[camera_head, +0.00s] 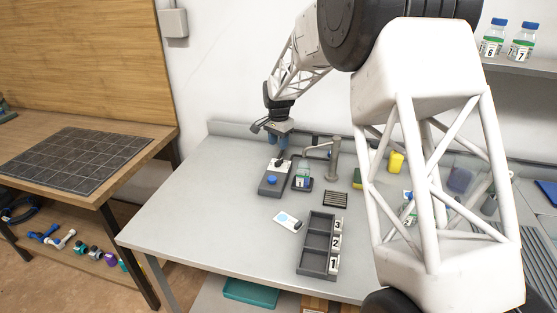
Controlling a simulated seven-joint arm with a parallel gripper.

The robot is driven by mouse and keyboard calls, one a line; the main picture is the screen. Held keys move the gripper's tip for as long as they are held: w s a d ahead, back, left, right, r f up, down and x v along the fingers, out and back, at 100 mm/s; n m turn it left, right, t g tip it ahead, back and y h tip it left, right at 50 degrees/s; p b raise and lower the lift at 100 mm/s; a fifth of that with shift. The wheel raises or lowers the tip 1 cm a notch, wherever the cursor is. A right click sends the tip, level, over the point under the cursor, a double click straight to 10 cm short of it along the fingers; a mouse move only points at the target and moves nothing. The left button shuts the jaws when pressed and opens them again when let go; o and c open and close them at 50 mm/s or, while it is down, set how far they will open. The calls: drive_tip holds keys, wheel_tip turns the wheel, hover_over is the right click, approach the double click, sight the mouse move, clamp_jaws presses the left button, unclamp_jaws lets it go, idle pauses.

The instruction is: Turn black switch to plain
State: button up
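A grey switch box (270,189) with a light top panel stands on the grey table, left of centre. A blue round knob (272,180) sits on its near part. A small dark part that may be the black switch (277,163) shows on its far part, just under my gripper. Its setting and any markings are too small to read. My gripper (281,153) points down over the far end of the box. Its fingers are small and partly merged with the box, so I cannot tell whether they touch the switch or are open.
A bottle (302,176) stands right of the box, by a metal tap (333,158). A white card (288,221) with a blue disc and a tray numbered 1 to 3 (302,262) lie nearer. The table's left front is clear. My arm hides part of the right side.

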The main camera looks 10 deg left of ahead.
sight(279, 161)
drive_tip(key=shift+f, duration=0.15)
drive_tip(key=shift+f, duration=3.75)
clamp_jaws()
